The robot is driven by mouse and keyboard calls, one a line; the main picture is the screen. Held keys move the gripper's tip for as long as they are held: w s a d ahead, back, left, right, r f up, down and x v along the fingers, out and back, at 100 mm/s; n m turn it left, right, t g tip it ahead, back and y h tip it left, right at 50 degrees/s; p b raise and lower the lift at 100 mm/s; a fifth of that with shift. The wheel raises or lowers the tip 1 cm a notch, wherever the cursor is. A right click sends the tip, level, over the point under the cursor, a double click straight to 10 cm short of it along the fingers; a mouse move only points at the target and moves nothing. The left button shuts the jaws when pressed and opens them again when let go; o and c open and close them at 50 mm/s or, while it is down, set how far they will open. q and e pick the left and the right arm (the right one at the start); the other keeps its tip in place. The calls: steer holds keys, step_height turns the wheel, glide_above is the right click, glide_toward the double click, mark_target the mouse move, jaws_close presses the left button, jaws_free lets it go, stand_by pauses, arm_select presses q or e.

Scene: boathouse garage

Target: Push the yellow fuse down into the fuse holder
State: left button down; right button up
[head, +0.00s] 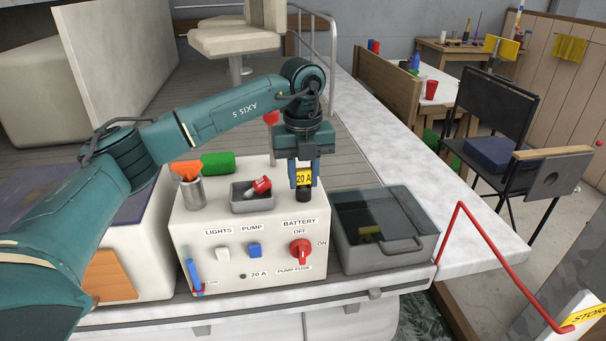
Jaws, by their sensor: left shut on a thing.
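The yellow fuse (304,177), marked 20 A, is upright between the fingers of my left gripper (304,172). The gripper points straight down and is shut on the fuse. Right under the fuse is the black fuse holder (303,194), at the right end of the top of the white switch box (235,235). The fuse's lower end is at the holder's mouth; how deep it sits I cannot tell. My right gripper is not in view.
On the box top stand a metal cup (192,192) with an orange-topped thing and a small grey tray (245,204) holding a red item. A grey bin (385,255) with a dark see-through lid stands close on the right. A red rail (500,262) runs farther right.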

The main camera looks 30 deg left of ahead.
arm_select(q)
steer(key=shift+s+d+f, duration=0.1)
steer(key=shift+s+f, duration=0.1)
steer(key=shift+f, duration=0.45)
steer(key=c, duration=1)
jaws_free()
steer(key=shift+w+d, duration=0.1)
steer(key=shift+c, duration=0.2)
steer(key=shift+a, duration=0.35)
steer(key=shift+d+r, duration=0.15)
steer(key=shift+r, duration=0.05)
step_height(320, 180, up, 13)
steer(key=shift+f, duration=0.15)
steer(key=shift+w, duration=0.1)
